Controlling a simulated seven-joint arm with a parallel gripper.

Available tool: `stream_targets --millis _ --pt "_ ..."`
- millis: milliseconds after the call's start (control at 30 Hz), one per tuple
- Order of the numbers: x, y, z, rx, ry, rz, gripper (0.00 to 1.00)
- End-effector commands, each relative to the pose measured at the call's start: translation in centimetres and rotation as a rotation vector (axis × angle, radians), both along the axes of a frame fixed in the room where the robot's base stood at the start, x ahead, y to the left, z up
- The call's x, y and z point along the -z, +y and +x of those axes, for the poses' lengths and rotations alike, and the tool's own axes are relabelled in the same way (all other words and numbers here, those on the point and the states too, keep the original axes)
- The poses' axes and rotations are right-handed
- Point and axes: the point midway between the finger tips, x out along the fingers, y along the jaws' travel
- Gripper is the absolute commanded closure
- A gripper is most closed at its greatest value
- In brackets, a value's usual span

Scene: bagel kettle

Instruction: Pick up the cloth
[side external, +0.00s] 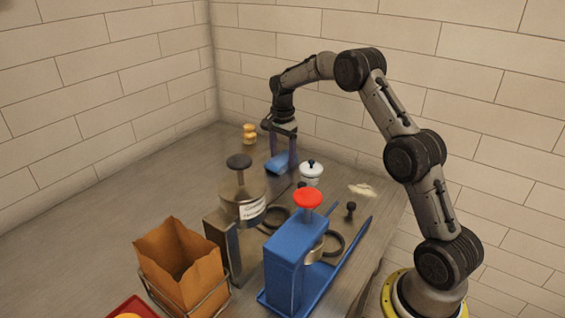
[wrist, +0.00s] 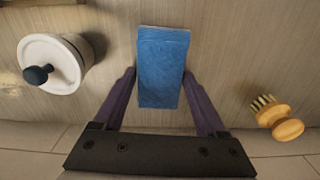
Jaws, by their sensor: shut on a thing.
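The blue folded cloth (side external: 277,165) is at the far part of the table in the side view. In the wrist view the cloth (wrist: 162,65) is a flat blue rectangle, its lower part between my two purple fingers. My gripper (side external: 283,150) points down at the cloth and is shut on it; it also shows in the wrist view (wrist: 160,85). I cannot tell whether the cloth is clear of the table.
A white lidded pot (side external: 312,174) with a dark knob stands right of the cloth. A wooden brush (side external: 249,134) is at the back left. A blue dispenser (side external: 290,262), a steel container (side external: 240,195) and a paper bag (side external: 181,262) stand nearer the camera. The left tabletop is free.

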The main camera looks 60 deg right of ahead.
Motion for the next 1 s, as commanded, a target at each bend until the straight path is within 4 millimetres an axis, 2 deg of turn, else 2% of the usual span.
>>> stream_targets --millis 367,467,633,767,900,1000 --pt "-0.3 0.0 0.0 0.000 -0.002 -0.001 0.80" --pt "-1.0 0.0 0.0 0.000 -0.002 -0.001 0.80" --pt "-3.3 0.0 0.1 0.000 -0.005 -0.002 0.80" --pt "-5.8 0.8 -1.9 0.000 -0.006 -0.002 0.80" --pt "-9.2 1.9 -4.5 0.000 -0.006 -0.002 0.80" --pt "-10.2 2.8 -6.7 0.000 -0.002 -0.001 0.80"
